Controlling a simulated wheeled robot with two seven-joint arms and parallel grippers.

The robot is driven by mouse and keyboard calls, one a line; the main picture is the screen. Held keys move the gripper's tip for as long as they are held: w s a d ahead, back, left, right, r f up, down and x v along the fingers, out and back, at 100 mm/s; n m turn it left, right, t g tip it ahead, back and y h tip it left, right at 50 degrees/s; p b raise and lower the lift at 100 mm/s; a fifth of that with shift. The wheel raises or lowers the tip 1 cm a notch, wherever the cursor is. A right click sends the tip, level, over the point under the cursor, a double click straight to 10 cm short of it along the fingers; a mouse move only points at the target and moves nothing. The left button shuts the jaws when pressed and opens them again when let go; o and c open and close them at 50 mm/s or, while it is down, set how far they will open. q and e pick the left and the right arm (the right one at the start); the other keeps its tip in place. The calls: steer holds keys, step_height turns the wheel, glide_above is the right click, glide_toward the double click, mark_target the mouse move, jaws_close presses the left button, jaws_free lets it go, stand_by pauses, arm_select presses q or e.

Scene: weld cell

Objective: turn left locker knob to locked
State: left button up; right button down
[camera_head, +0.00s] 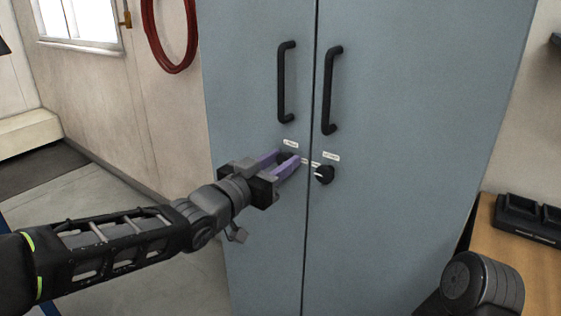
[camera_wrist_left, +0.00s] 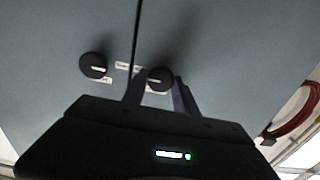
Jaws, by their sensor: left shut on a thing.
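The blue-grey locker (camera_head: 390,120) stands ahead with both doors shut. The left locker knob (camera_head: 286,157) is a small black knob, mostly hidden by my left gripper (camera_head: 287,162). The gripper's purple fingers are shut on the knob, one on each side. In the left wrist view, the left knob (camera_wrist_left: 160,78) shows between the fingers with a pale mark across its face. The right knob (camera_head: 324,174) is black and free, just right of the door seam; it also shows in the left wrist view (camera_wrist_left: 93,65). My right gripper is not in view.
Two black door handles (camera_head: 281,82) (camera_head: 327,90) stand out above the knobs. Small pale labels (camera_head: 331,156) sit around the knobs. A red hose (camera_head: 171,35) hangs on the left wall. A wooden bench (camera_head: 540,262) with a black holder (camera_head: 527,218) stands at right.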

arm_select(q)
jaws_close()
steer(key=shift+n, duration=0.3)
steer(key=shift+r+n+p, duration=0.1)
steer(key=shift+n+p, duration=0.9)
steer(key=shift+n, duration=0.2)
steer(key=n+p, duration=0.3)
steer(key=n, duration=0.2)
steer(key=shift+a, duration=0.15)
steer(key=n+p, duration=0.3)
steer(key=n, duration=0.2)
steer(key=shift+w+n, duration=0.1)
steer(key=shift+n, duration=0.3)
steer(key=n+p, duration=0.1)
steer(key=n, duration=0.1)
steer(key=n+p, duration=0.1)
steer(key=n, duration=0.1)
steer(key=shift+f, duration=0.3)
